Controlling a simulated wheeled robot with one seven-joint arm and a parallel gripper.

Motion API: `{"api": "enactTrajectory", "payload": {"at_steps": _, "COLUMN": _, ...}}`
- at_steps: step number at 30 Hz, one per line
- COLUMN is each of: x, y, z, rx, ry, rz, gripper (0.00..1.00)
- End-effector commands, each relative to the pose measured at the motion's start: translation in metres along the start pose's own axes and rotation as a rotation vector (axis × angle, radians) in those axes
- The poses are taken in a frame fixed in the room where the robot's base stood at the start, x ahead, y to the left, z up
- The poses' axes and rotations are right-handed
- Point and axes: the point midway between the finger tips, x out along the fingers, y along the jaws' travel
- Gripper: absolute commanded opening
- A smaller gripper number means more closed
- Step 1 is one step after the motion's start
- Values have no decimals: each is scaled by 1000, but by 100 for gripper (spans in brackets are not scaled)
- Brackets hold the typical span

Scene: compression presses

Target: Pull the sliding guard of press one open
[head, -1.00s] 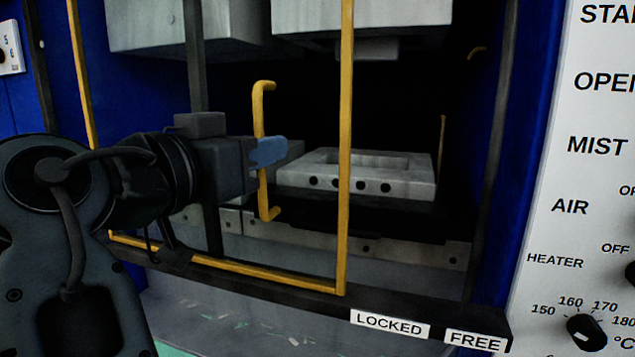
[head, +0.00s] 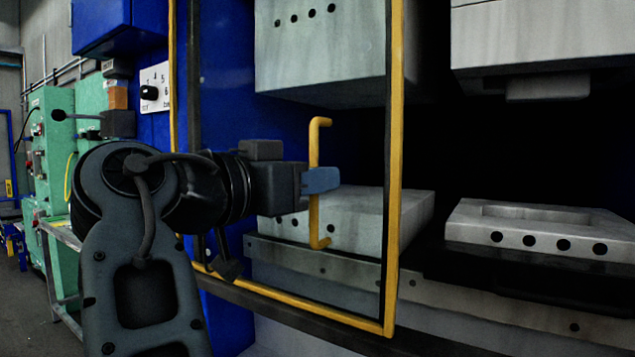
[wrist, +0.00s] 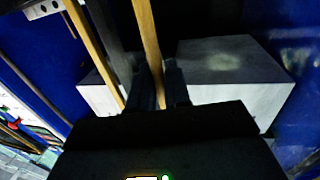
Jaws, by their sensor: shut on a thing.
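The sliding guard (head: 397,180) of the press is a tall yellow-edged frame in the middle of the head view, in front of the left part of the press opening. Its yellow bracket handle (head: 315,228) stands upright inside the frame. My gripper (head: 320,182) is shut on the handle at about mid-height, its blue-grey fingers covering part of it. In the wrist view the handle bar (wrist: 147,40) runs down between the fingers (wrist: 160,88). To the right of the guard's right edge the press opening is uncovered. The guard's top is out of view.
Inside the press are a left lower block (head: 385,215) behind the guard and a right lower block (head: 540,232), with upper blocks (head: 320,50) above. A small dial panel (head: 154,88) is on the blue side. Green machines (head: 62,150) stand at left, with grey floor (head: 25,310) before them.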

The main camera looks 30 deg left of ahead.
Motion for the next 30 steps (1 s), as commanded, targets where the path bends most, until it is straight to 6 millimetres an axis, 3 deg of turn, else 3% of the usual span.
{"api": "enactTrajectory", "payload": {"at_steps": 9, "x": -1, "y": -1, "z": 1, "rx": -1, "ry": -2, "rz": -1, "gripper": 0}}
{"api": "enactTrajectory", "payload": {"at_steps": 10, "x": -1, "y": -1, "z": 1, "rx": -1, "ry": -2, "rz": -1, "gripper": 20}}
{"api": "enactTrajectory", "payload": {"at_steps": 13, "x": -1, "y": -1, "z": 1, "rx": -1, "ry": -2, "rz": -1, "gripper": 29}}
{"api": "enactTrajectory", "payload": {"at_steps": 23, "x": -7, "y": -1, "z": 1, "rx": 0, "ry": 0, "rz": -2, "gripper": 29}}
{"api": "enactTrajectory", "payload": {"at_steps": 30, "x": -44, "y": -2, "z": 2, "rx": 0, "ry": 0, "rz": -4, "gripper": 29}}
